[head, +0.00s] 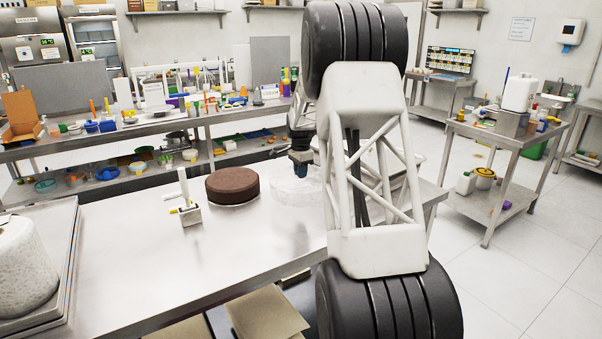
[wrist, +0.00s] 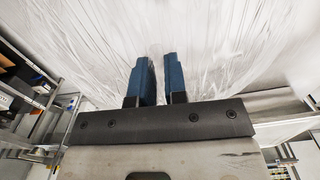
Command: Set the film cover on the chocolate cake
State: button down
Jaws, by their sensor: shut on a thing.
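The chocolate cake (head: 232,184) is a dark brown round on a thin light base, on the steel table left of my arm. The film cover (head: 296,188) is a clear, wrinkled round dome just right of the cake, apart from it. My gripper (head: 301,166) is at the cover's top, pointing down, partly hidden by my arm. In the wrist view the cover's film (wrist: 220,45) fills the upper part, and the blue fingers of my gripper (wrist: 158,75) are close together, shut on it. The cover's right side is hidden behind my arm. I cannot tell whether it touches the table.
A small white stand (head: 189,205) is left of the cake. A tray with a large whitish cylinder (head: 22,265) fills the table's left end. Cluttered shelving (head: 140,128) runs behind. The steel table (head: 170,285) is clear in front of the cake.

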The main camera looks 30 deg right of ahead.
jog(key=w+a+r+m, duration=0.3)
jog(key=w+a, duration=0.7)
jog(key=w+a+r+m, duration=0.3)
jog(key=w+a+r, duration=0.1)
jog(key=w+a, duration=0.5)
jog(key=shift+w+a+r+m, duration=0.3)
jog(key=shift+w+a, duration=0.1)
jog(key=shift+w, duration=0.85)
jog(key=shift+f, duration=0.1)
jog(key=shift+f, duration=2.4)
jog(key=shift+f, duration=2.7)
